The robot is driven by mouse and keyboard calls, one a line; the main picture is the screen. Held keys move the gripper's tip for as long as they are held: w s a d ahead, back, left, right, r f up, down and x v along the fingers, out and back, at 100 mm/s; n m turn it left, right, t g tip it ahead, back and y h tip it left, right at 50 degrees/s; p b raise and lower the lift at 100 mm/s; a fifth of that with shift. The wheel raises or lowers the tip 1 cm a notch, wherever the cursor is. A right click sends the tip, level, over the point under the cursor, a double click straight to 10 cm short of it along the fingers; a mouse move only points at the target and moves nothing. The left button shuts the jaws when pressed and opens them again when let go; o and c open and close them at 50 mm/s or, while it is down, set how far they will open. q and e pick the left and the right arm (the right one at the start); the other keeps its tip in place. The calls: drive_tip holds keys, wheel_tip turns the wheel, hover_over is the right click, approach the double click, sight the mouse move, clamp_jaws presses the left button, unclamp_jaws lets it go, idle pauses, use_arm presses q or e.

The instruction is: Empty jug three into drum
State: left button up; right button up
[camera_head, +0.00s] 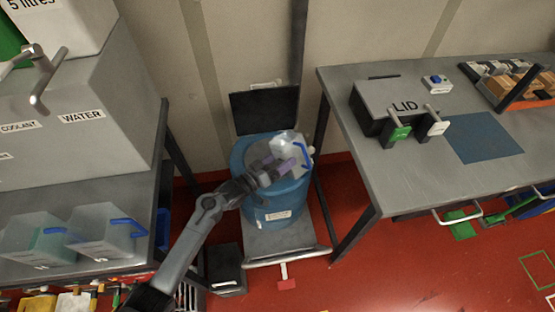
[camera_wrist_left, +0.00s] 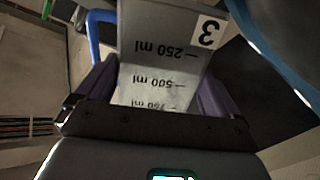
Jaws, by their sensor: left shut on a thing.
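Jug three (camera_wrist_left: 165,50) is a clear jug with a "3" label, 250, 500 and 750 ml marks and a blue handle. The marks read upside down in the left wrist view. My left gripper (camera_head: 276,171) is shut on the jug, with a purple finger on each side. In the head view the jug (camera_head: 288,146) is above the drum's top, tilted. The blue drum (camera_head: 282,205) stands on a grey platform between the two benches. The jug and arm hide part of the drum's top, and I cannot tell whether liquid is flowing. My right gripper is not in view.
Two more jugs with blue handles, one (camera_head: 33,238) beside the other (camera_head: 103,230), stand on the left bench below the grey water tank (camera_head: 90,90). The right bench (camera_head: 430,178) holds a LID box (camera_head: 385,100). A dark panel (camera_head: 264,110) stands behind the drum.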

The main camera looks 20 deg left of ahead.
use_arm(q)
drive_tip(key=shift+r+p, duration=0.35)
drive_tip(key=shift+r, duration=0.05)
idle(0.5)
drive_tip(key=shift+r+n+p, duration=0.2)
drive_tip(key=shift+n+p, duration=0.15)
drive_tip(key=shift+n, duration=0.15)
idle(0.6)
drive_tip(key=shift+r+n+p, duration=0.25)
drive_tip(key=shift+n+p, duration=0.05)
drive_tip(key=shift+p, duration=0.1)
drive_tip(key=shift+r+n+p, duration=0.35)
drive_tip(key=shift+n+p, duration=0.15)
drive_tip(key=shift+p, duration=0.2)
idle(0.4)
idle(0.8)
drive_tip(key=shift+r+p, duration=0.2)
drive_tip(key=shift+p, duration=0.15)
